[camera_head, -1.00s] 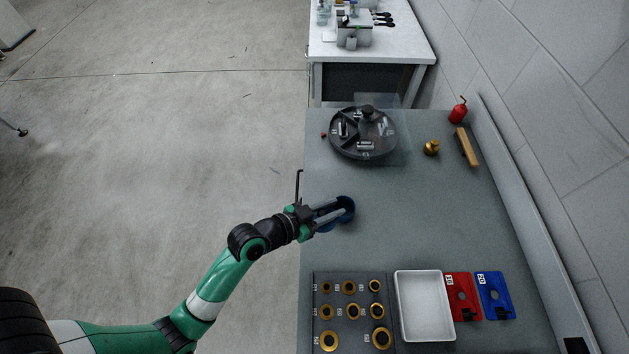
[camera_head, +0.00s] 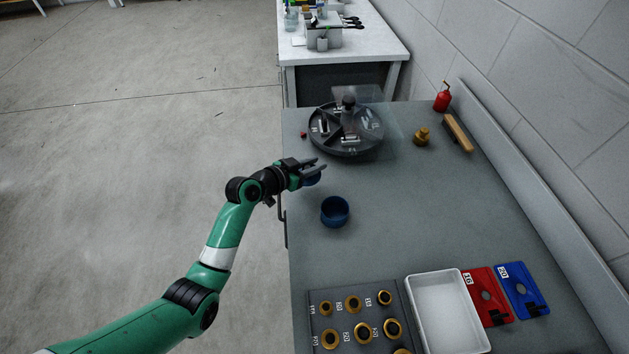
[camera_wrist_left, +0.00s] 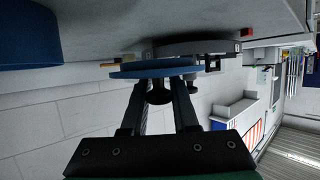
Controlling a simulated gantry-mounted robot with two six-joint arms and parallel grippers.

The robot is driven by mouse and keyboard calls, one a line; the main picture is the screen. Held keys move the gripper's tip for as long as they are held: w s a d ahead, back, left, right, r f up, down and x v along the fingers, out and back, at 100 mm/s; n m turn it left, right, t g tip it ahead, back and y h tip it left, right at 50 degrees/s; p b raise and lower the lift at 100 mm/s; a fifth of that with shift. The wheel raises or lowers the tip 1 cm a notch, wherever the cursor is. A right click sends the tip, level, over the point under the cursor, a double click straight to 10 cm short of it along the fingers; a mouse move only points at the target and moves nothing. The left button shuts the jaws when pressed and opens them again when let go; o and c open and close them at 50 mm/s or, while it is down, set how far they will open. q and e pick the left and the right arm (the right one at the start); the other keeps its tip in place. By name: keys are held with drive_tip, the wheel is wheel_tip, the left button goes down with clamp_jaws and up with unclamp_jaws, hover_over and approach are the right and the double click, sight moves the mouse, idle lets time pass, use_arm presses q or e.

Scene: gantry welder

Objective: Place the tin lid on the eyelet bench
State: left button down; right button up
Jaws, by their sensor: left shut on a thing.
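The tin lid is a flat blue disc (camera_head: 312,181), partly hidden under my left gripper (camera_head: 318,166) in the head view. In the left wrist view the lid (camera_wrist_left: 150,68) shows edge-on, with a dark knob between the fingers. A gap between lid and bench is hard to judge. The open blue tin (camera_head: 335,211) stands upright on the bench, apart from the lid; it also shows in the left wrist view (camera_wrist_left: 28,35). My right gripper is not in view.
A round dark divided tray (camera_head: 347,130) stands beyond the lid, with a small red piece (camera_head: 303,134) beside it. A brass weight (camera_head: 421,137), red bottle (camera_head: 442,97) and wood-backed brush (camera_head: 458,134) are farther right. An eyelet board (camera_head: 345,292) and white tray (camera_head: 447,315) lie nearer. The bench middle is clear.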

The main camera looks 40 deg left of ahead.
use_arm(q)
drive_tip(key=shift+w+a+f, duration=0.4)
drive_tip(key=shift+w+f, duration=0.15)
drive_tip(key=shift+f, duration=0.15)
wheel_tip(320, 180, down, 4)
drive_tip(key=b, duration=0.2)
drive_tip(key=shift+w+a+r+b, duration=0.1)
drive_tip(key=shift+w+r+b, duration=0.05)
drive_tip(key=shift+b, duration=0.15)
drive_tip(key=shift+r, duration=0.1)
drive_tip(key=c, duration=0.7)
unclamp_jaws()
